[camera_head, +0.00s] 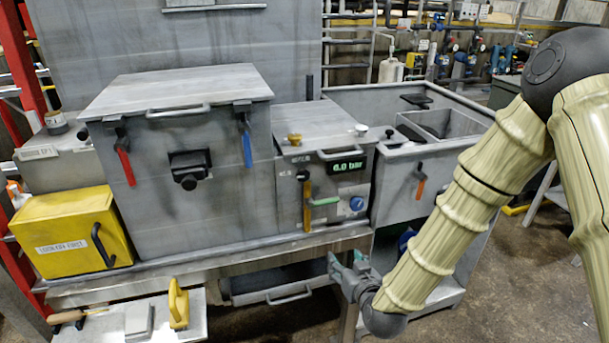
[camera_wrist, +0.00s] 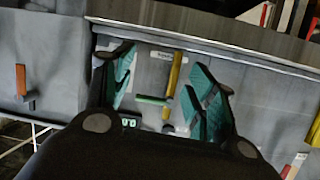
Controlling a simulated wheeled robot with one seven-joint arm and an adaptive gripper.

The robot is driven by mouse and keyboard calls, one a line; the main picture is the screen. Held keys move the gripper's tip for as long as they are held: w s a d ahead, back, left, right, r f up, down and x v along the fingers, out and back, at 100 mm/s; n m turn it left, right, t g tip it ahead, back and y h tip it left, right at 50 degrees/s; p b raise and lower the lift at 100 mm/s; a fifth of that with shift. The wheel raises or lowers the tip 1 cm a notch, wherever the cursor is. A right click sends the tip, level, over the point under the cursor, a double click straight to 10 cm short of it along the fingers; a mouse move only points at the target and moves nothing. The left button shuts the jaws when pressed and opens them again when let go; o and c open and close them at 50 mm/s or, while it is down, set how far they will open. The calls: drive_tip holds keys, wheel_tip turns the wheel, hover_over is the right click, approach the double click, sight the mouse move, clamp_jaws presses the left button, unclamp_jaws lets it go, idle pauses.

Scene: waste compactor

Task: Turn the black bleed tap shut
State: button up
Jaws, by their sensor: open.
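A grey pressure unit (camera_head: 328,122) with a lit 6.0 bar display (camera_head: 342,167) stands in the middle of the head view. Its front has a small black knob (camera_head: 303,175) above a yellow lever (camera_head: 307,206), a green lever (camera_head: 324,201) and a blue knob (camera_head: 357,204). I cannot tell for sure whether that black knob is the bleed tap. My gripper (camera_head: 347,262) is open and empty, below and in front of this panel. In the wrist view, the yellow lever (camera_wrist: 175,76) and green lever (camera_wrist: 154,100) show between the open teal-padded fingers (camera_wrist: 163,72).
A large grey box with a red lever (camera_head: 125,166) and a blue lever (camera_head: 247,148) stands left. A yellow box (camera_head: 70,215) is at far left. A grey bin with an orange lever (camera_head: 420,186) is right. A bench edge (camera_head: 210,268) runs below the panel.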

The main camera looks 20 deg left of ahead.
sight(304, 177)
drive_tip(key=w+a+r+n+t+y, duration=0.1)
drive_tip(key=w+a+r+t, duration=0.1)
drive_tip(key=a+r, duration=0.45)
drive_tip(key=w+a+r+n+t+y, duration=0.1)
drive_tip(key=a+r+y, duration=0.15)
drive_tip(key=r, duration=0.75)
drive_tip(key=shift+h, duration=0.35)
drive_tip(key=p+x, duration=0.1)
drive_tip(key=x, duration=0.4)
drive_tip(key=p+x, duration=0.2)
drive_tip(key=x, duration=0.4)
drive_tip(key=shift+d+f, duration=0.15)
drive_tip(key=shift+f, duration=0.1)
drive_tip(key=c, duration=1)
